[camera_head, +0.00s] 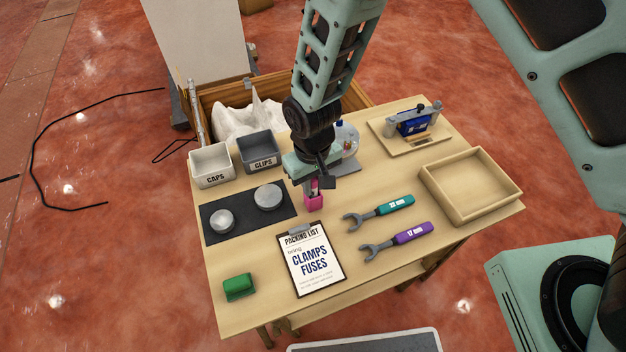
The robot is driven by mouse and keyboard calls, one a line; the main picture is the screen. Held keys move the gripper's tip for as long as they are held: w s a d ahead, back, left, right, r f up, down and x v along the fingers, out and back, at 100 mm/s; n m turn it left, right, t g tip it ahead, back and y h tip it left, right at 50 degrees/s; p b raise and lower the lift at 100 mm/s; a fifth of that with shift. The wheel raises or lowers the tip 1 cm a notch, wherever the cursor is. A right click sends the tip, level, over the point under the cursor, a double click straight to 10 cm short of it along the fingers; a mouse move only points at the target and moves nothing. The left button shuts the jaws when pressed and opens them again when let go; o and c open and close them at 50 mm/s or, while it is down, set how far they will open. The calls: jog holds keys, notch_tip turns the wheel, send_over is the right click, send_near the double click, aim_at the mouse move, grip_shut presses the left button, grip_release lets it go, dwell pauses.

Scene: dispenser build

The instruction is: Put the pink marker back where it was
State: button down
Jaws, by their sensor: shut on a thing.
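The pink marker (314,201) is a small bright pink piece below my gripper, over the middle of the wooden table (256,307). My gripper (312,184) points down and is shut on the marker's upper part. The marker is upright between the black mat and the wrenches, just behind the clipboard (336,284). I cannot tell whether its lower end touches the table. My gripper and arm hide part of the table behind the marker.
A black mat (243,230) with two grey discs lies left. Bins marked CAPS (211,178) and CLIPS (260,164) stand behind it. Teal (394,204) and purple (411,233) wrenches and an empty wooden tray (437,194) are right. A green block (238,287) sits front left.

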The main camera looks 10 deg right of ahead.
jog(key=shift+f, duration=0.1)
jog(key=c, duration=1.3)
grip_release()
notch_tip(320, 180, up, 12)
jog(key=b, duration=0.2)
jog(key=s+d+r+n, duration=0.1)
jog(key=s+d+r, duration=0.2)
jog(key=s, duration=0.3)
jog(key=s+d+r, duration=0.3)
jog(key=s+r, duration=0.1)
jog(key=s, duration=0.1)
jog(key=s+d+r+n, duration=0.1)
jog(key=s+d+r, duration=0.3)
jog(key=s, duration=0.2)
jog(key=shift+s+n+y, duration=0.3)
jog(key=shift+s, duration=0.05)
